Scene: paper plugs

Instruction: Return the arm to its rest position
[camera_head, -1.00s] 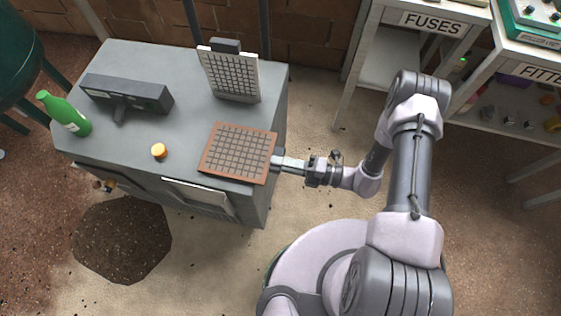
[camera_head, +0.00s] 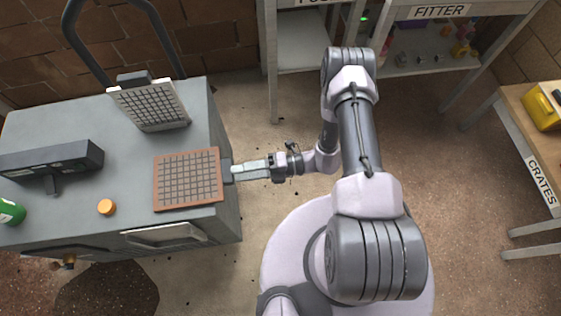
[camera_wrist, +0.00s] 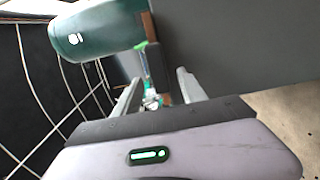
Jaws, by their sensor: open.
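My arm reaches left across the middle of the head view. My gripper (camera_head: 236,170) is open, its fingers pointing left at the right edge of the grey cabinet top. The fingertips are close beside the right edge of a brown-framed grid board (camera_head: 187,207); I cannot tell if they touch it. In the wrist view both fingers of my gripper (camera_wrist: 158,80) stand apart. Small green and brown shapes show between them, too unclear to name.
The grey cabinet (camera_head: 70,215) holds an upright grid panel (camera_head: 150,105), a dark grey box (camera_head: 50,160), an orange round thing (camera_head: 107,207) and a green bottle (camera_head: 11,211). Shelves marked FITTER (camera_head: 440,12) stand behind, a CRATES table (camera_head: 541,180) at right. Floor right of my arm is clear.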

